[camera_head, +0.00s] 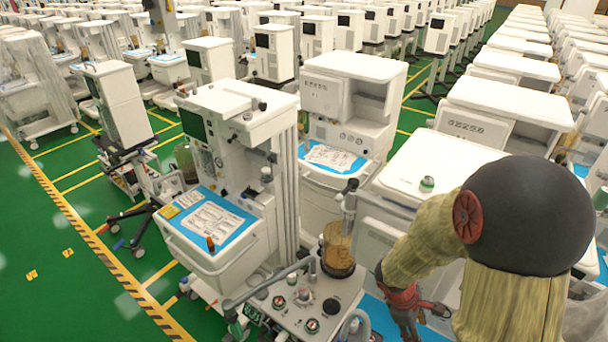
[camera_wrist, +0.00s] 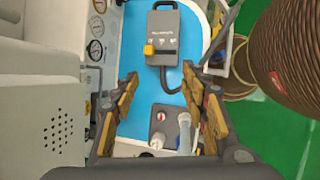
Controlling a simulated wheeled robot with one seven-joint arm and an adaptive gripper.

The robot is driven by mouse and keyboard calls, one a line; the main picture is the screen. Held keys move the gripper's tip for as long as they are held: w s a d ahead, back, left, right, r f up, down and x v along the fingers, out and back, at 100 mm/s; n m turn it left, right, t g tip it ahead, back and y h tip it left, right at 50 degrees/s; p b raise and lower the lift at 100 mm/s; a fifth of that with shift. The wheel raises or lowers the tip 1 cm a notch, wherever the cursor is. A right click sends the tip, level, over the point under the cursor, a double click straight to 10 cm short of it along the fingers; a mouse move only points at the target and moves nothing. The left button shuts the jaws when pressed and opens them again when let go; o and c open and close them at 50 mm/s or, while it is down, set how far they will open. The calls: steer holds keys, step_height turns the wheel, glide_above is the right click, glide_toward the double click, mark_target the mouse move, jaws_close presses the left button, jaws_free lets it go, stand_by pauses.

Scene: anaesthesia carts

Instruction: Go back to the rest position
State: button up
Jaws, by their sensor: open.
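My gripper (camera_wrist: 160,108) is open and empty in the wrist view, with its two fingers spread apart at left and right. Between and beyond the fingers is a blue work surface (camera_wrist: 134,58) on a cart. In the head view my gripper (camera_head: 408,318) is low at the right of centre, pointing down beside a white cart (camera_head: 425,165). My arm bends above it at the right and hides part of that cart.
A grey box with a yellow knob (camera_wrist: 166,35) lies on the blue surface. Gauges (camera_wrist: 95,28) stand at its left. A cart with a canister (camera_head: 338,248) stands left of my gripper. Many white carts crowd behind.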

steer(key=s+a+r+m+t+y+b, duration=0.5)
steer(key=s+a+r+m+b, duration=0.3)
steer(key=b, duration=1.1)
steer(key=s+a+m+t, duration=0.1)
steer(key=s+a+m, duration=0.2)
steer(key=a+m, duration=0.1)
steer(key=shift+r+b, duration=0.3)
steer(key=shift+r, duration=0.05)
